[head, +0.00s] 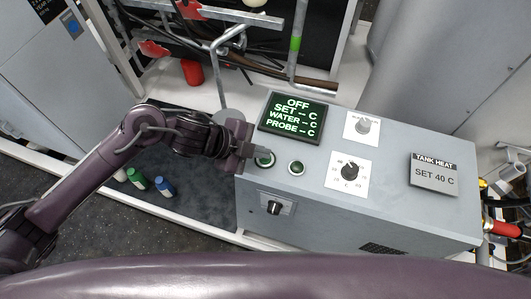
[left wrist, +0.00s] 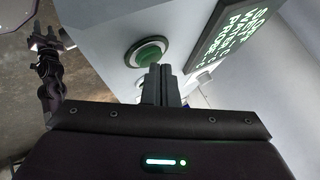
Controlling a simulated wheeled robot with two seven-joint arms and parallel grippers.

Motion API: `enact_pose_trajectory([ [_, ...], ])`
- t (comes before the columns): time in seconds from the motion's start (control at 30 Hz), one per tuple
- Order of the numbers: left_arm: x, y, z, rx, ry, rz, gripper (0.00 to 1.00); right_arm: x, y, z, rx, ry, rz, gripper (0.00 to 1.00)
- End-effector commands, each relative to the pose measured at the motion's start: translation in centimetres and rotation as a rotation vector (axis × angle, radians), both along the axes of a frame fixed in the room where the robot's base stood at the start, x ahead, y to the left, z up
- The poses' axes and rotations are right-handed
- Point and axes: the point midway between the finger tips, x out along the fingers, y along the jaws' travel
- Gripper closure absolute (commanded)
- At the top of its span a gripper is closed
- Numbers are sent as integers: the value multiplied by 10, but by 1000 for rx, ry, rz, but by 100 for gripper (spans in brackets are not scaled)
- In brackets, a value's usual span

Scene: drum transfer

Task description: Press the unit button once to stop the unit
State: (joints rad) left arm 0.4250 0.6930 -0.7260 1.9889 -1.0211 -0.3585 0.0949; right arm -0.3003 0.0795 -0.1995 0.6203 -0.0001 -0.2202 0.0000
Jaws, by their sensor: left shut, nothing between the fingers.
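The grey control unit (head: 390,215) has two round green buttons on its top. The left green button (head: 266,161) is beside my left gripper (head: 256,154), and the right green button (head: 297,168) stands clear. In the left wrist view the larger green button (left wrist: 152,55) is just past the shut, empty fingertips (left wrist: 160,70); contact cannot be told. A second round button (left wrist: 141,84) is partly hidden by the fingers. The display (head: 291,117) reads OFF, with dashes for SET, WATER and PROBE. A dark gripper (left wrist: 45,35), apparently my right one, shows at the left of the wrist view.
Dials (head: 349,172) and a sign reading TANK HEAT, SET 40 C (head: 434,174) are further right on the unit. A dark switch (head: 273,208) is on its front. Green (head: 137,177) and blue (head: 164,186) bottles stand left of the unit. Metal pipes rise behind it.

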Motion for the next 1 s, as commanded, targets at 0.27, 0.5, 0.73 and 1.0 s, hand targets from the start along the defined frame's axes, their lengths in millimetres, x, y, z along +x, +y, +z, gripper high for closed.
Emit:
enact_pose_trajectory([
  [0.27, 0, 0, 2, 0, 0, 0, 100, 0, 1, 3, 1, 0, 0, 64],
  [0.5, 0, 0, 15, -1, 0, 0, 100, 0, 1, 15, 1, 0, 0, 64],
  [0.73, 0, 0, 39, -1, 0, 0, 100, 0, 1, 38, 1, 0, 0, 64],
  [1.0, 0, 0, 64, -1, 0, -1, 100, 0, 1, 61, 1, -1, 0, 64],
])
